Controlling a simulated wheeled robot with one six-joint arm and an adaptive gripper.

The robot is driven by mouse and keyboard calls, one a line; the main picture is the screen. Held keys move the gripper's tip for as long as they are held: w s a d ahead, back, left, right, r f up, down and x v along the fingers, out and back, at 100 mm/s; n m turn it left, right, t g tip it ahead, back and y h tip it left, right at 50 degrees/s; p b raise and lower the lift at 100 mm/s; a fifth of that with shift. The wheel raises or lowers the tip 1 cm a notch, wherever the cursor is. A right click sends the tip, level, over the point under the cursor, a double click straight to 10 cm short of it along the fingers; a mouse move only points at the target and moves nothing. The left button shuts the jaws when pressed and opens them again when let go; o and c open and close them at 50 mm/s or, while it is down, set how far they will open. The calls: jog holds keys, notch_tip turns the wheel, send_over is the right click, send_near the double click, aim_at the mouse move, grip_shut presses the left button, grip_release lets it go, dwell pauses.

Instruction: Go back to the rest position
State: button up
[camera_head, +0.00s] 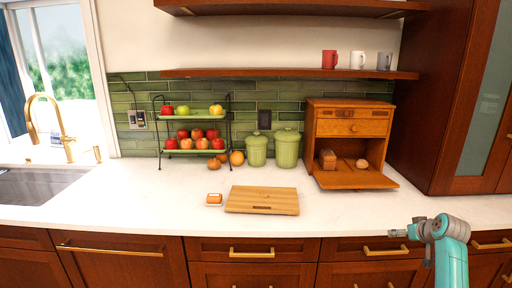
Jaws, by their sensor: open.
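My turquoise and grey arm (452,250) rises at the lower right, in front of the counter's front edge. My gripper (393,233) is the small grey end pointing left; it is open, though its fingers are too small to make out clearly. Nothing shows held in it. It is in front of the drawer fronts, apart from everything on the counter.
A sink (40,185) is at left. The counter's front right is clear.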

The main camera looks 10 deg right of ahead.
jog(key=s+a+f, duration=0.3)
jog(key=a+f, duration=0.5)
jog(key=f, duration=0.1)
jog(key=s+a+f, duration=0.3)
jog(key=a+f, duration=0.5)
jog(key=s+a+f+t, duration=0.1)
jog(key=s+a+f, duration=0.3)
jog(key=s+a, duration=0.4)
jog(key=s+a+f+t, duration=0.1)
jog(key=s+a+f, duration=0.3)
jog(key=s+a, duration=0.35)
jog(key=s+a+r+n+t, duration=0.1)
jog(key=s+a+r, duration=0.1)
jog(key=s+a, duration=0.5)
jog(key=s+a+r, duration=0.1)
jog(key=s+a, duration=0.3)
jog(key=s, duration=0.7)
jog(key=s+a+r+n+t+y, duration=0.1)
jog(key=s+a+r, duration=0.1)
jog(key=s+r, duration=0.6)
jog(key=s+a+r+t+y, duration=0.1)
jog(key=s+a+r, duration=0.2)
jog(key=s+r, duration=0.5)
jog(key=shift+r+n, duration=0.2)
jog(key=shift+n, duration=0.2)
